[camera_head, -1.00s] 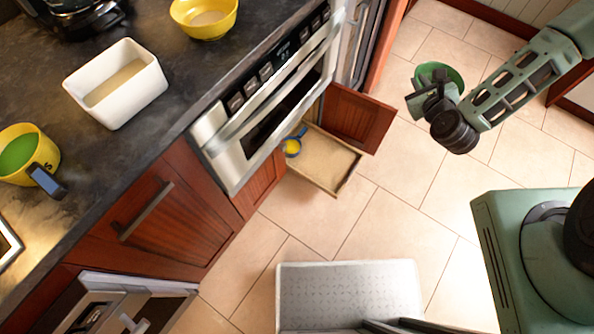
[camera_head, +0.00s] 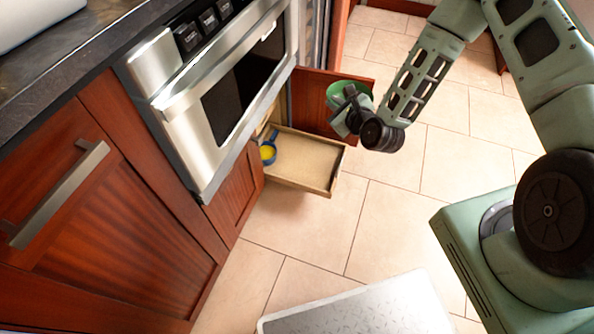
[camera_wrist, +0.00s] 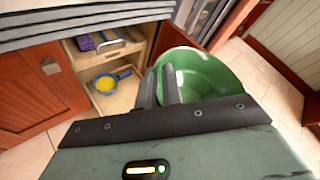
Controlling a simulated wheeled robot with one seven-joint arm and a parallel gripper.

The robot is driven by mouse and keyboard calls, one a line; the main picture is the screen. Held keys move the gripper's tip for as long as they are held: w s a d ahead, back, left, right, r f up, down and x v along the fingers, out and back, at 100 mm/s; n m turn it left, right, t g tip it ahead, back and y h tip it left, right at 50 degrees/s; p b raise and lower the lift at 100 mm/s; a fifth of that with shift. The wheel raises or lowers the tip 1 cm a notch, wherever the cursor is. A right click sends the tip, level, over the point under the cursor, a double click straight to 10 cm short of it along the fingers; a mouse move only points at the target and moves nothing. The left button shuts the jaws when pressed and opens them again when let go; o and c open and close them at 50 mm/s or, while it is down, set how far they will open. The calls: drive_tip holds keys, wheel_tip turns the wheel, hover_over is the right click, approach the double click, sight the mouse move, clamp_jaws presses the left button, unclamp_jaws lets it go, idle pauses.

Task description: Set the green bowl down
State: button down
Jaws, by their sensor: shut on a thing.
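The green bowl (camera_head: 349,92) is held by my gripper (camera_head: 342,112), whose fingers are shut on its rim. In the wrist view the green bowl (camera_wrist: 205,75) opens toward the camera, with the dark fingers of my gripper (camera_wrist: 160,88) at its left side. The bowl hangs in the air near the open red cabinet door. In the head view it overlaps that door, to the right of the pulled-out drawer (camera_head: 290,165).
The red cabinet door (camera_head: 312,105) stands open behind the drawer. A purple item (camera_wrist: 85,43) lies on an upper shelf.

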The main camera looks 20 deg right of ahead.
drive_tip(key=w+a+f+n+y+b, duration=0.1)
drive_tip(key=w+a+f+b, duration=0.15)
drive_tip(key=f+b, duration=0.6)
drive_tip(key=w+a+f+y+b, duration=0.1)
drive_tip(key=a+f+b, duration=0.2)
drive_tip(key=f+b, duration=0.6)
drive_tip(key=w+a+f+n+b, duration=0.1)
drive_tip(key=a+f+b, duration=0.1)
drive_tip(key=f+b, duration=0.7)
drive_tip(key=b, duration=0.7)
hover_over(301, 178)
drive_tip(key=shift+g, duration=0.3)
wheel_tip(301, 178, down, 9)
drive_tip(key=shift+r, duration=0.25)
drive_tip(key=c, duration=1.5)
unclamp_jaws()
